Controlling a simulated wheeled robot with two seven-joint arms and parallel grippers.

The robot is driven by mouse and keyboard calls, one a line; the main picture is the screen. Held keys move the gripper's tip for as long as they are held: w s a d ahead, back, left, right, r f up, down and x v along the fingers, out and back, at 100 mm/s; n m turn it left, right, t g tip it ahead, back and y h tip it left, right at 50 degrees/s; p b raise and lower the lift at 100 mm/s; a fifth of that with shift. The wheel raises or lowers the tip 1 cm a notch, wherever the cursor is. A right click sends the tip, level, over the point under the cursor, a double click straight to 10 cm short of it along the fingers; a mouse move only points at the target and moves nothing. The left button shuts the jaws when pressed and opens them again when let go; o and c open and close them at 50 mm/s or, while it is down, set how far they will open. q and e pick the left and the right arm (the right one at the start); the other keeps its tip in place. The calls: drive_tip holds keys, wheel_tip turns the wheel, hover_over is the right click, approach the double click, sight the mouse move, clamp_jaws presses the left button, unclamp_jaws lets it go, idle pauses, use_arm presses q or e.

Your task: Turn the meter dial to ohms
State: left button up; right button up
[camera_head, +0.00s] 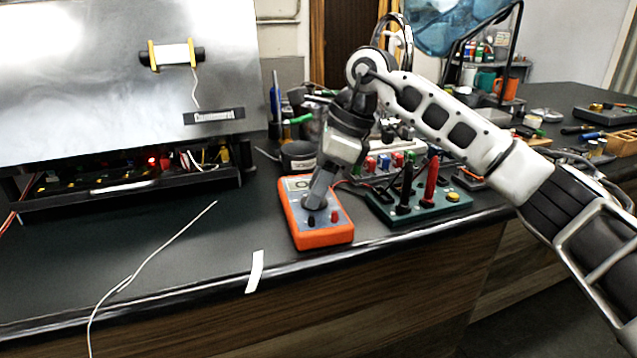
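The orange meter (324,237) lies on the dark bench near its front edge, with a grey face, a small display (298,184) at its top, and a black and a red jack low on its face. My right gripper (314,203) points down onto the middle of the meter's face. Its fingers look close together and cover the dial, so the dial and its setting are hidden. I cannot tell whether the fingers are closed around the dial. My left gripper is not in view.
A green board (427,206) holding a black and a red probe (431,182) stands right of the meter. The brewer's metal panel (100,75) rises at the left above an open bay with wiring. A white wire (150,262) and a white strip (255,271) lie near the front edge.

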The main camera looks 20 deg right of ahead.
drive_tip(key=shift+m+t+h, duration=0.3)
drive_tip(key=shift+m+t, duration=0.1)
drive_tip(key=shift+m, duration=0.8)
drive_tip(key=o, duration=1)
drive_tip(key=v, duration=1.6)
drive_tip(key=shift+d, duration=0.1)
drive_tip(key=shift+s+f, duration=0.15)
